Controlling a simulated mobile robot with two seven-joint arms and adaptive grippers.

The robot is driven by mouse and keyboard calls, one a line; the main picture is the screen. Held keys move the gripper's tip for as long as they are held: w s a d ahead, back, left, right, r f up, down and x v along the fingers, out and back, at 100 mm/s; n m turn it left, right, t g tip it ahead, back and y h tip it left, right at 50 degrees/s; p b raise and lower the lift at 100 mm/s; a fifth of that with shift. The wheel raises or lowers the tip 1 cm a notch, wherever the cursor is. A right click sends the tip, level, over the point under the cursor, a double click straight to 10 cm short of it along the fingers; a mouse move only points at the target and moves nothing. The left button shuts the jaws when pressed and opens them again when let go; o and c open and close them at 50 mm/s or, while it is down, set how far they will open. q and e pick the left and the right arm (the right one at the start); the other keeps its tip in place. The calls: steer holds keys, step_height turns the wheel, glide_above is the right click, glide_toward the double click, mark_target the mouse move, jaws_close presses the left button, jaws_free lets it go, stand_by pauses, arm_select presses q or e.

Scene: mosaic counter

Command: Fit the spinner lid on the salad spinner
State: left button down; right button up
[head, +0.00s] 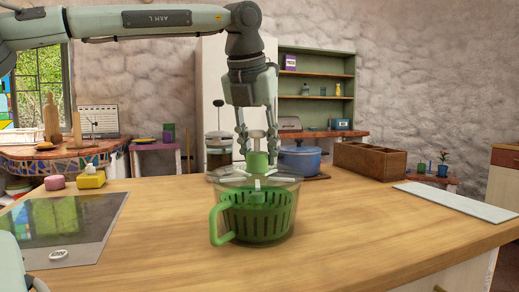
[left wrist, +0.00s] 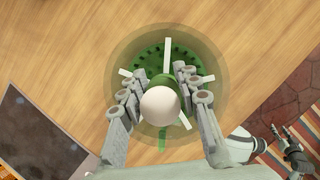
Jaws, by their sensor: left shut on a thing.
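The salad spinner (head: 262,218) stands on the wooden counter, a clear bowl with a green slotted basket and a green side handle (head: 222,222). The spinner lid (head: 285,174) is see-through with pale bars and a green knob (head: 258,163). My left gripper (head: 257,143) points down over the spinner, shut on the lid's knob. In the left wrist view my left gripper (left wrist: 160,92) has a finger on each side of the knob, whose pale round top (left wrist: 160,105) shows. The lid is roughly over the bowl; I cannot tell whether it touches the rim. My right gripper (left wrist: 284,133) shows small in that view.
A dark glass hob (head: 65,228) lies left of the spinner. A blue pot (head: 300,160), a French press (head: 219,150) and a wooden box (head: 370,160) stand behind. A pale board (head: 457,202) lies at the right. The counter around the spinner is clear.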

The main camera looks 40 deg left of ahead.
mark_target(251, 175)
arm_select(q)
steer(key=shift+f+b, duration=0.4)
steer(key=shift+f, duration=0.1)
steer(key=c, duration=1)
jaws_free()
steer(key=v, duration=1.2)
